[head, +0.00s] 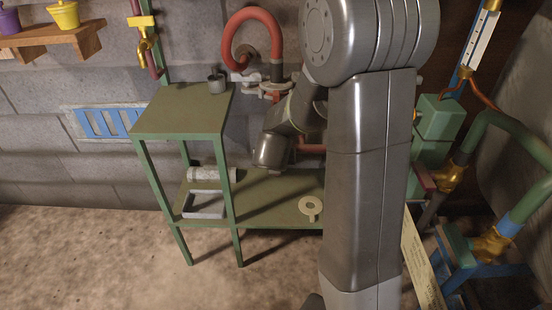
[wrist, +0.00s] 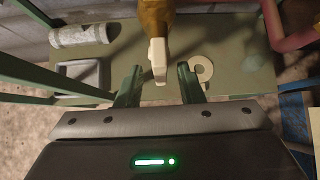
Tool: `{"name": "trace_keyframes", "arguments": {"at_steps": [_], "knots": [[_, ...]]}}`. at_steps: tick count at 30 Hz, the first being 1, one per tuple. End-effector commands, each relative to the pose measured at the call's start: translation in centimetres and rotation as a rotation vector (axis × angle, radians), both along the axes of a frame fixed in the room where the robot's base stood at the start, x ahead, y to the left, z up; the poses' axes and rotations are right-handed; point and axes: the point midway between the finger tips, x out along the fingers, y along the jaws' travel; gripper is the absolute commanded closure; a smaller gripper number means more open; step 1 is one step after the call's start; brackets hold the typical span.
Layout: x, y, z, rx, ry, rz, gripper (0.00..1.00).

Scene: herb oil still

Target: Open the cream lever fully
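The cream lever (wrist: 158,62) hangs below a brass valve body (wrist: 155,18) in the wrist view, pointing down toward my gripper. My gripper (wrist: 158,84) is open, with one green fingertip on each side of the lever's lower end. A gap shows between the lever and each fingertip, and I see no contact. How deep the lever sits between the fingers is hard to tell. In the head view my arm hides the gripper and I cannot make out this lever. A pale handle (head: 244,77) shows there by the red pipe, but I cannot tell whether it is the same one.
Green and brass pipework (head: 510,140) stands at right.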

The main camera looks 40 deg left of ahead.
Motion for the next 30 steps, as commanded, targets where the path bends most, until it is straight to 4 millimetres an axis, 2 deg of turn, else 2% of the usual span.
{"name": "trace_keyframes", "arguments": {"at_steps": [1, 9, 15, 21, 30], "knots": [[-0.5, -0.3, 1.0, 0.001, -0.002, 0.002, 0.66], [-4.3, -2.5, 5.5, 0.003, 0.0, 0.001, 0.66], [-6.5, -3.9, 7.8, 0.0, 0.0, 0.001, 0.66], [-7.5, -4.6, 8.8, -0.001, 0.001, 0.0, 0.66], [-7.6, -4.6, 8.8, -0.001, 0.001, 0.0, 0.66]]}}
